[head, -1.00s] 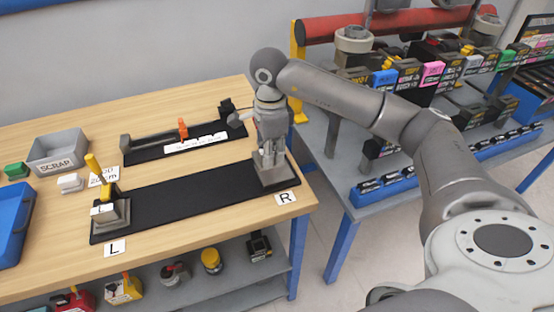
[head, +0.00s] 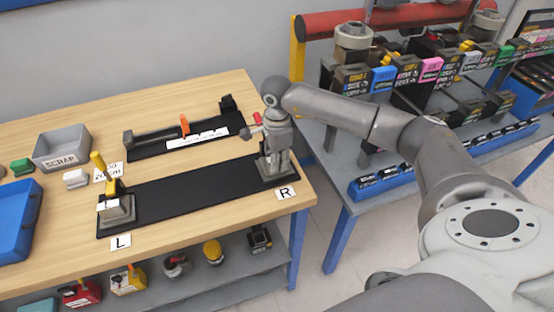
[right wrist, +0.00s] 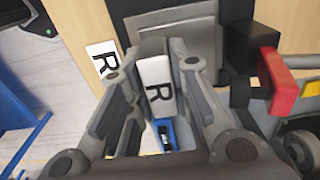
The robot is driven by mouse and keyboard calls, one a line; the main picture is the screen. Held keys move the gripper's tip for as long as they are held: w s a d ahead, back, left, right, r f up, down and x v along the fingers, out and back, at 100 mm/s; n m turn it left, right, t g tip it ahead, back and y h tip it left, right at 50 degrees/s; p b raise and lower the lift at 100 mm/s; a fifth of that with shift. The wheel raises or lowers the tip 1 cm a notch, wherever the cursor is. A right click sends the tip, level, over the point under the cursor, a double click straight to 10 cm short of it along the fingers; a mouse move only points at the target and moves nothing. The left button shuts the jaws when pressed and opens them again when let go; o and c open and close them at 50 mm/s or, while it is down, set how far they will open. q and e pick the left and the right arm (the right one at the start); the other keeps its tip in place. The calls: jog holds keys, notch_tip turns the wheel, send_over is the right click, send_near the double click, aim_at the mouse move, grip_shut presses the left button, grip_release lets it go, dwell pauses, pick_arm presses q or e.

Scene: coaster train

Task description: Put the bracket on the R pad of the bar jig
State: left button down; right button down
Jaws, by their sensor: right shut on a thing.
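The bar jig is a long black base (head: 190,194) on the wooden bench, with an L pad (head: 117,212) at its left end and an R pad (head: 263,173) at its right end. My right gripper (head: 278,172) points down over the R pad and hides most of it. In the right wrist view its fingers (right wrist: 157,110) are shut on the bracket (right wrist: 157,82), a pale piece marked R. The grey pad surface (right wrist: 190,40) lies just beyond the bracket. I cannot tell whether they touch. My left gripper is not in view.
A red-tipped part (right wrist: 280,80) sits close beside the right gripper. A yellow-handled clamp (head: 103,170) stands at the L pad. A second black fixture (head: 165,140) lies behind the jig. A grey SCRAP bin (head: 62,147) and a blue tray (head: 15,220) are at left.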

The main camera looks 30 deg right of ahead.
jog(key=c, duration=1.3)
grip_release()
jog(key=shift+r, duration=0.4)
notch_tip(320, 180, up, 11)
jog(key=b, duration=0.3)
jog(key=shift+r, duration=0.2)
